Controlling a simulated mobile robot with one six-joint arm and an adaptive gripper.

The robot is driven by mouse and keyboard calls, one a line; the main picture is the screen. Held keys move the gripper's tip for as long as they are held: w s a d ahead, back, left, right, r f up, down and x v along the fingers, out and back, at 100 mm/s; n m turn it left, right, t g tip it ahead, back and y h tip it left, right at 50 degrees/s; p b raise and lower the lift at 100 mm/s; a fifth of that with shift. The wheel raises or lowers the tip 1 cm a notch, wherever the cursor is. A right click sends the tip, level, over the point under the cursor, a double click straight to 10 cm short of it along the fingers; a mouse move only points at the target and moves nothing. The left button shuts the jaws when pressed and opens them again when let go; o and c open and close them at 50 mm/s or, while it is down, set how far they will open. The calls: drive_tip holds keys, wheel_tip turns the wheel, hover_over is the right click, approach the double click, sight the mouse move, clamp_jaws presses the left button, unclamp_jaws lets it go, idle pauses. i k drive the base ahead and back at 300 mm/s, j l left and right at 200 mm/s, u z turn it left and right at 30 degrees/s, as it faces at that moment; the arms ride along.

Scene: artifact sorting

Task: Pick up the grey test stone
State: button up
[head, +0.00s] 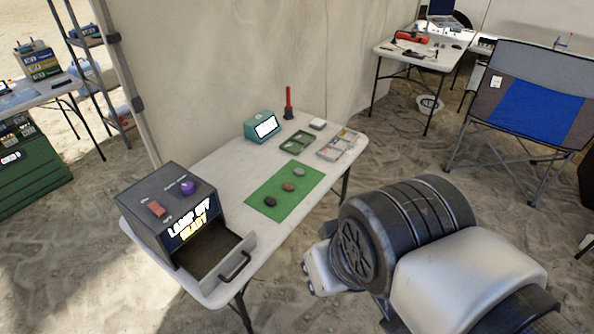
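A green mat (263,187) lies on the white folding table (237,158) and bears three small stones in a row. The grey stone (300,172) is at the far end of the mat. A reddish-brown stone (288,187) is in the middle, and a dark stone (270,201) is at the near end. My arm shows at the lower right, to the right of the table and apart from the stones. My gripper's fingers do not show.
A dark box (150,212) with a purple button and an open drawer (245,243) stands at the table's near left end. A teal device (262,127), a green tray (298,142) and a sectioned tray (352,137) are farther back. A folding chair (535,100) stands at right.

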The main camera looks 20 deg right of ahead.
sight(298, 172)
drive_tip(key=i+l, duration=0.65)
drive_tip(key=l, duration=0.3)
drive_tip(key=i+l, duration=0.7)
drive_tip(key=l, duration=0.2)
drive_tip(key=i+l+u, duration=0.1)
drive_tip(key=i+l, duration=0.25)
drive_tip(key=l, duration=0.15)
